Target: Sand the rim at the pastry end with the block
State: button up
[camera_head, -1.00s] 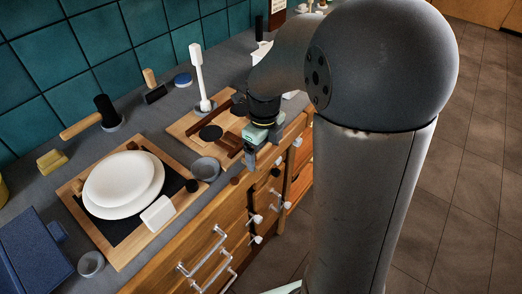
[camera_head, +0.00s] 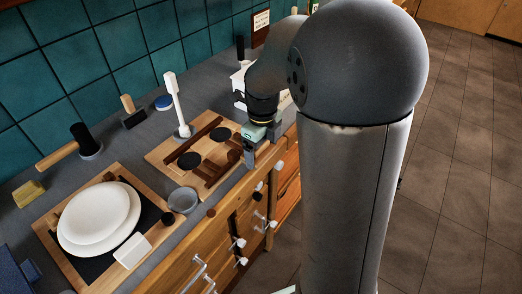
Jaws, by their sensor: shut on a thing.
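My gripper (camera_head: 251,150) is at the counter's front edge, beside the front right corner of the far wooden board (camera_head: 160,154). It is seen from above and behind, and its fingers point down. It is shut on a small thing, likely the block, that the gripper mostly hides. Whether that thing touches the rim cannot be told. The wooden front rim (camera_head: 196,228) runs along the counter above the drawers. I cannot tell which end is the pastry end.
The near board (camera_head: 45,237) holds stacked white plates (camera_head: 98,217). A grey bowl (camera_head: 184,201) stands between the boards. A white upright tool (camera_head: 175,100), a black-headed mallet (camera_head: 85,140) and a yellow block (camera_head: 28,194) stand farther back. Drawer handles (camera_head: 238,243) stick out in front.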

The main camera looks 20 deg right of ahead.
notch_tip(320, 180, up, 4)
jog(key=p, duration=0.2)
jog(key=shift+w+r+p, duration=0.1)
jog(key=shift+r+p, duration=0.05)
jog(key=shift+p, duration=0.25)
